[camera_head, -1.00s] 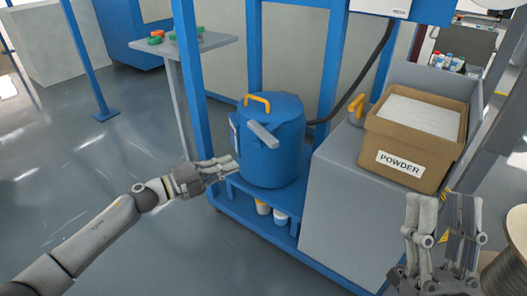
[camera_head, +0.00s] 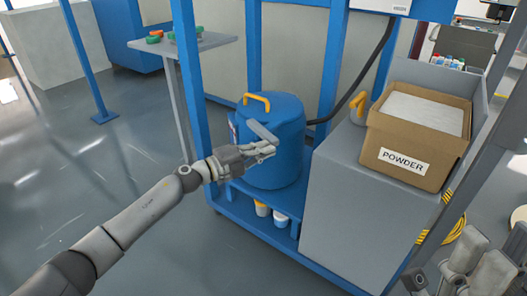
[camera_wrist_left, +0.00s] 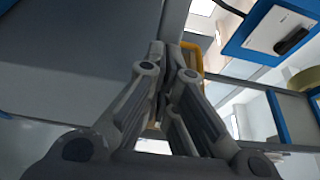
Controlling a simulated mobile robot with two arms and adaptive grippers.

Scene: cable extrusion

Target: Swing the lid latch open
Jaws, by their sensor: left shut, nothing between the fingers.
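A blue drum (camera_head: 277,158) with a blue lid and a yellow handle (camera_head: 257,98) stands upright on the blue frame. The lid latch, a grey bar (camera_head: 262,132), slants down to the right across its front. My left gripper (camera_head: 272,149) is shut and empty, with its fingertips just below the latch's lower end. I cannot tell whether they touch it. In the left wrist view the closed fingers (camera_wrist_left: 172,52) fill the middle, and the latch cannot be made out. My right gripper (camera_head: 475,258) is at the lower right, fingers apart, away from the drum.
A cardboard box marked POWDER (camera_head: 415,135) stands on a grey cabinet (camera_head: 335,205) right of the drum. Blue posts (camera_head: 187,70) rise around the drum. White tubs (camera_head: 281,219) sit on the shelf below. A small grey table (camera_head: 205,43) is behind left. Floor at left is clear.

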